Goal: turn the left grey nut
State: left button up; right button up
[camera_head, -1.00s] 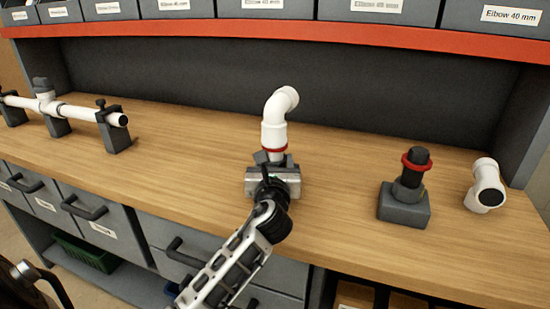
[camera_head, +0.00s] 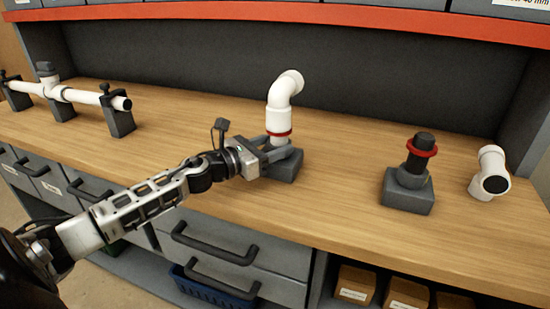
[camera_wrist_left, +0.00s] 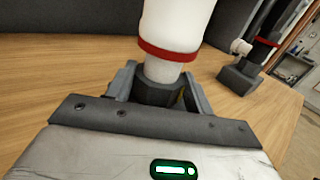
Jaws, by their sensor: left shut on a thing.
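The left grey nut (camera_wrist_left: 158,92) is at the foot of a white elbow pipe (camera_head: 281,101) with a red ring (camera_head: 279,133), which stands upright on a dark grey block (camera_head: 284,169). My left gripper (camera_head: 284,150) reaches in level from the left, and its fingers are closed around the nut. In the left wrist view the fingers (camera_wrist_left: 160,88) lie on both sides of the nut and partly hide it. My right gripper is not in view.
A second grey block (camera_head: 408,200) with a black stub and red ring (camera_head: 422,150) stands to the right, beside a loose white elbow (camera_head: 491,172). A white pipe on dark stands (camera_head: 119,118) is at the left. The wooden bench (camera_head: 340,190) between is clear.

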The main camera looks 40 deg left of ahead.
pick_arm(q)
jog(key=m+h+b, duration=0.1)
jog(key=b, duration=0.1)
jog(key=m+g+h+b, duration=0.1)
jog(key=f+m+g+h+b, duration=0.1)
jog(key=h+b, duration=0.1)
jog(key=shift+w+a+b, duration=0.15)
jog(key=shift+a+b, duration=0.15)
jog(key=shift+b, duration=0.05)
jog(key=m+g+h+b, duration=0.1)
jog(key=b, duration=0.1)
jog(key=m+g+h+b, duration=0.1)
jog(key=h+b, duration=0.1)
jog(key=shift+w+a+r+m+g+b, duration=0.1)
jog(key=shift+w+r+m+g+b, duration=0.05)
jog(key=shift+r+m+g+b, duration=0.2)
jog(key=shift+r+m+g+h+b, duration=0.2)
jog(key=shift+m+g+h+b, duration=0.55)
jog(key=shift+g+h+b, duration=0.25)
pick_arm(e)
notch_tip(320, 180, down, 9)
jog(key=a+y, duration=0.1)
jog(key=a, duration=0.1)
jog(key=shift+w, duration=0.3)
pick_arm(q)
jog(key=o, duration=1)
